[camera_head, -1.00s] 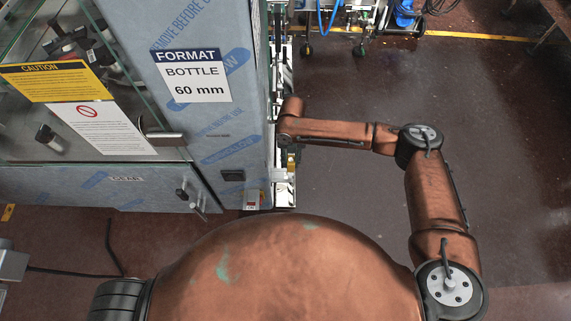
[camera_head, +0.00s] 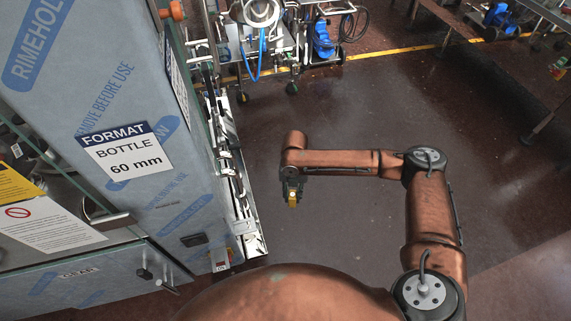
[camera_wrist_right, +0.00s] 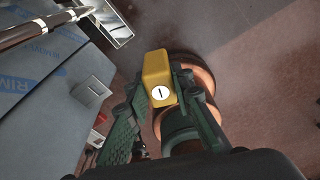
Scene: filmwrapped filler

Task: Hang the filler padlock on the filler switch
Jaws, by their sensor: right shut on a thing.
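My right gripper (camera_head: 291,186) is shut on a yellow padlock (camera_head: 292,200) and holds it in the open, to the right of the filler cabinet. In the right wrist view the padlock (camera_wrist_right: 157,72) is a yellow block with a round white label marked 1, between the green fingers (camera_wrist_right: 160,105). Its shackle cannot be made out. A small pale box with red on it (camera_head: 219,259), which looks like the filler switch, is low on the cabinet's near right corner, apart from the padlock. My left gripper is not in view.
The film-wrapped filler cabinet (camera_head: 110,100) fills the left, with a glass door and a door handle (camera_head: 108,218). A metal rail (camera_head: 238,185) runs along its right side. Carts and hoses (camera_head: 262,30) stand at the back. The floor right of the cabinet is clear.

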